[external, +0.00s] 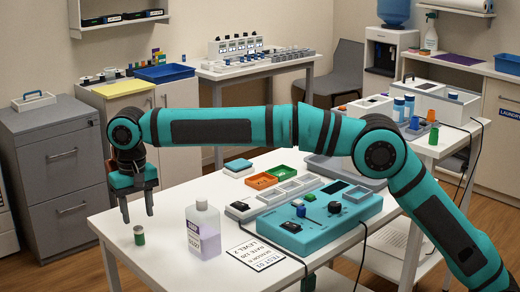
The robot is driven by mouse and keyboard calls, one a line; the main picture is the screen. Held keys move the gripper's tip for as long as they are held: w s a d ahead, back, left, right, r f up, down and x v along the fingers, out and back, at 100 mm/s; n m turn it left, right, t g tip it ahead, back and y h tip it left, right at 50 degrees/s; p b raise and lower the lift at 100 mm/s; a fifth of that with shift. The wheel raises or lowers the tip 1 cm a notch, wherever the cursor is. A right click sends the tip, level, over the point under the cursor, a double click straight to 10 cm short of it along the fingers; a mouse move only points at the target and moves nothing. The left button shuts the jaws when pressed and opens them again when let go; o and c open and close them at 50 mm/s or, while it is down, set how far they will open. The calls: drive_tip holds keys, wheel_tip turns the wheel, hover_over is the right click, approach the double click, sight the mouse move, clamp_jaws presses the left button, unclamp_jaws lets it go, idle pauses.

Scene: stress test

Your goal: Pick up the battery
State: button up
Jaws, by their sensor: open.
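The fingertips look a little higher than the cylinder's top. The gap in depth between the fingers and the cylinder is hard to judge from this one view.
A clear bottle of purple liquid (203,240) stands right of the cylinder. A printed card (258,254) and a teal test device (325,220) lie farther right. Orange (261,181) and green trays (283,172) sit behind. A grey cabinet (55,170) stands at left.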

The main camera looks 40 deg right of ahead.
sight(138, 228)
drive_tip(key=shift+a+f, duration=0.2)
drive_tip(key=shift+f, duration=2.7)
clamp_jaws()
drive_tip(key=shift+r, duration=0.15)
